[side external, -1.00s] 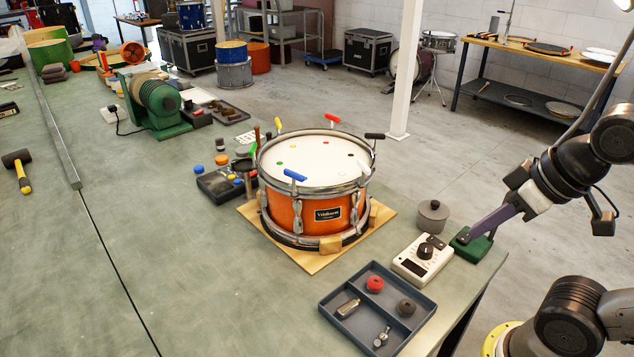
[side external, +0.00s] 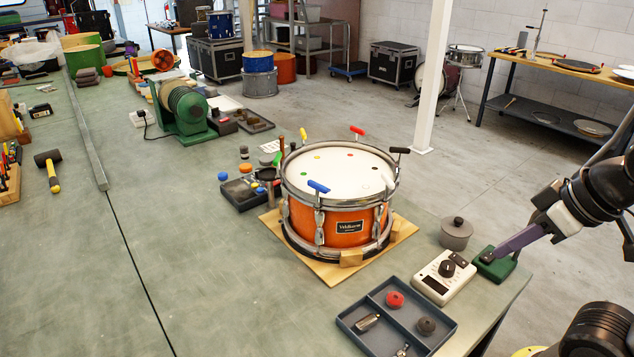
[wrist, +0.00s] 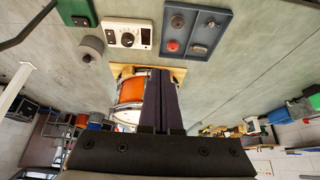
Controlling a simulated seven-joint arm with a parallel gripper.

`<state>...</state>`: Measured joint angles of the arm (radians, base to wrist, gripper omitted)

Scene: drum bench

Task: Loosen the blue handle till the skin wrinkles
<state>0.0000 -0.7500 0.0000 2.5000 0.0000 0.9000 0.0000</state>
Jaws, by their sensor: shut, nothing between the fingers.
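The orange snare drum (side external: 343,226) stands upright on a wooden board (side external: 268,219), its white skin (side external: 335,171) facing up. The blue handle (side external: 318,187) sits on the near rim. From this distance the skin looks smooth; I cannot make out wrinkles. Red (side external: 357,130), yellow (side external: 303,134), black (side external: 397,150), white and green handles stand around the rim. My gripper (side external: 486,259) is at the right, apart from the drum, its purple fingers by the green block. In the wrist view the fingers (wrist: 162,100) are shut together, empty, and hide part of the drum (wrist: 131,90).
A tray (side external: 376,304) with a red and a dark knob lies in front of the drum. A white dial meter (side external: 443,276), a grey lidded pot (side external: 456,233) and a green block (side external: 495,264) stand on the right. A dark parts tray (side external: 240,191) is left of the drum.

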